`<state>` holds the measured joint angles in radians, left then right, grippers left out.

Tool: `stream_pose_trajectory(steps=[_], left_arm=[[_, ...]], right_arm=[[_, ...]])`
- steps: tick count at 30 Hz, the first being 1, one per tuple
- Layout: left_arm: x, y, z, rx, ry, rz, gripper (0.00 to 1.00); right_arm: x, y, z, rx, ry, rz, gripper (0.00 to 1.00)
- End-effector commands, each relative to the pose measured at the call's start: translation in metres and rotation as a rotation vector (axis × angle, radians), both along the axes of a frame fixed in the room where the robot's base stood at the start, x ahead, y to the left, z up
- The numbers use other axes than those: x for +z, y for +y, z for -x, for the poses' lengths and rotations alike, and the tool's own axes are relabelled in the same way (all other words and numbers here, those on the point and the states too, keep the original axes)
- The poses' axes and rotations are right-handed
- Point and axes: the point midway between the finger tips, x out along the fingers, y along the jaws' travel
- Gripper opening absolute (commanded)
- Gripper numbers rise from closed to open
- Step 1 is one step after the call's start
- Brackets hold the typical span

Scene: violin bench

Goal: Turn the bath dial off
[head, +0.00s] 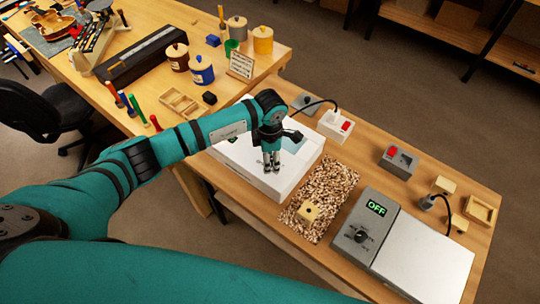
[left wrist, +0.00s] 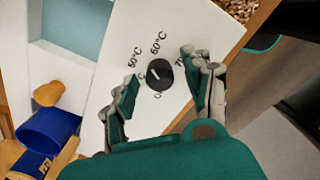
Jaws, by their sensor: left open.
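The bath (head: 262,178) is a white box on the bench in the head view, with a teal patch on its top partly behind my left arm. Its round black dial (left wrist: 159,73) shows in the left wrist view on the white panel, with 50°C and 60°C printed around it and other marks partly hidden. A light mark sits on the dial's upper-left part; its exact setting is unclear. My left gripper (head: 271,163) is over the bath. In the wrist view its open fingers (left wrist: 160,85) stand either side of the dial, with gaps visible. My right gripper is not in view.
A grey unit with a green OFF display (head: 376,208) and its own knob stands at the right. A speckled mat (head: 325,185) with a small wooden block lies beside the bath. A white socket box (head: 335,125) is behind it. Jars (head: 202,70) stand on the left bench.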

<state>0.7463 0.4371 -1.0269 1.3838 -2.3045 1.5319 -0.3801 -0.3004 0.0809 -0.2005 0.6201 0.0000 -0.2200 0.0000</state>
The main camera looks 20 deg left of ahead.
Motion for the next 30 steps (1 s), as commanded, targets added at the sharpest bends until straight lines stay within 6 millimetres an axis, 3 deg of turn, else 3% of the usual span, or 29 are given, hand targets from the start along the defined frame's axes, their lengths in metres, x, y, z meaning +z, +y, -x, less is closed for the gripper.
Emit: stream_pose_trajectory(steps=[8, 19, 30], left_arm=[[-0.0009, -0.0003, -0.0001, 0.0, 0.0, 0.0, 0.48], [-0.0005, -0.0001, -0.0003, 0.0, -0.001, 0.0, 0.0], [-0.001, 0.0003, -0.0007, 0.055, -0.002, -0.001, 0.0]], right_arm=[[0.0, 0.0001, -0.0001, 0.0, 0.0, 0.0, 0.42], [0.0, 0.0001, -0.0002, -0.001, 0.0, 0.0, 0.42], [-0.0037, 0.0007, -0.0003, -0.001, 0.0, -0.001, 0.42]])
